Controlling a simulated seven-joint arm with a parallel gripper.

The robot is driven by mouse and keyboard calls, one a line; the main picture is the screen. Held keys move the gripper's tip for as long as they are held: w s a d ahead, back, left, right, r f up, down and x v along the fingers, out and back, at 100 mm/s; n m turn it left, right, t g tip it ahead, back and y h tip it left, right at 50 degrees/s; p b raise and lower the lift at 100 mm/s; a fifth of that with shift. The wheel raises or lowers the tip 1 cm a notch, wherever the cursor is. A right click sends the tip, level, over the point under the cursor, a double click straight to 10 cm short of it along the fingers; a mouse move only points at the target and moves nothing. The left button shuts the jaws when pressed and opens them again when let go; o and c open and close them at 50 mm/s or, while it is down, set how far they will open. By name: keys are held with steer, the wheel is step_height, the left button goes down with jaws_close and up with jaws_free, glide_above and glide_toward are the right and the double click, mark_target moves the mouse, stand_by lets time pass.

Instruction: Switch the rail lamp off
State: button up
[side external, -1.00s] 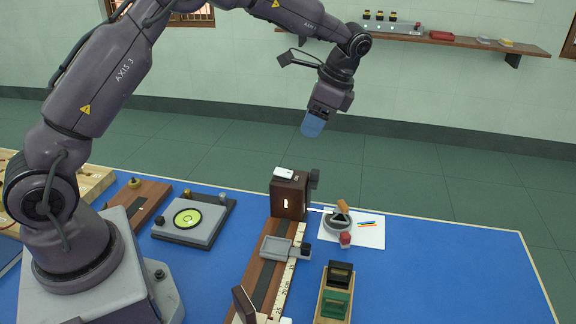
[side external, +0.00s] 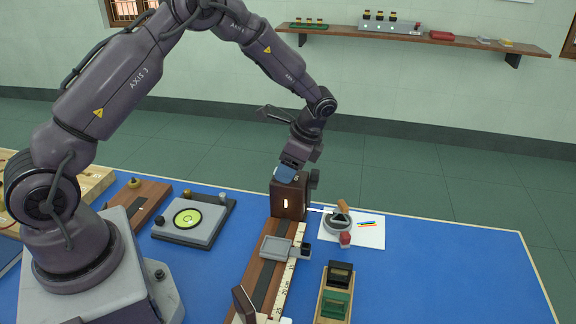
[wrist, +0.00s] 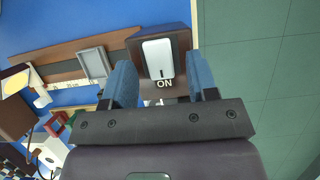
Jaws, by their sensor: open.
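The rail lamp (side external: 289,200) is a dark brown box at the far end of the wooden rail, with a bright slit in its front face. Its white switch (wrist: 158,58) shows in the wrist view on the box top, with the word ON beside it. My gripper (side external: 285,175) is over the lamp's top, its blue fingers hiding the switch in the side view. In the wrist view my gripper (wrist: 160,62) is open and empty, with one finger on each side of the switch. I cannot tell if the fingertips touch the box.
The rail (side external: 261,279) runs toward the camera with a grey tray carriage (side external: 276,248) on it. A round prism table (side external: 337,223) stands on white paper right of the lamp. A grey levelled plate (side external: 194,234) lies left. The blue table at right is mostly clear.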

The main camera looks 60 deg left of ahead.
steer(key=shift+c, duration=0.4)
steer(key=c, duration=0.8)
steer(key=shift+s+a+r+t+h, duration=0.1)
steer(key=shift+s+a+t+h, duration=0.15)
steer(key=shift+t+h, duration=0.25)
steer(key=shift+c, duration=0.2)
steer(key=shift+t+h, duration=0.7)
steer(key=o, duration=0.9)
steer(key=r, duration=0.8)
steer(key=w+d+r, duration=0.1)
steer(key=r, duration=0.4)
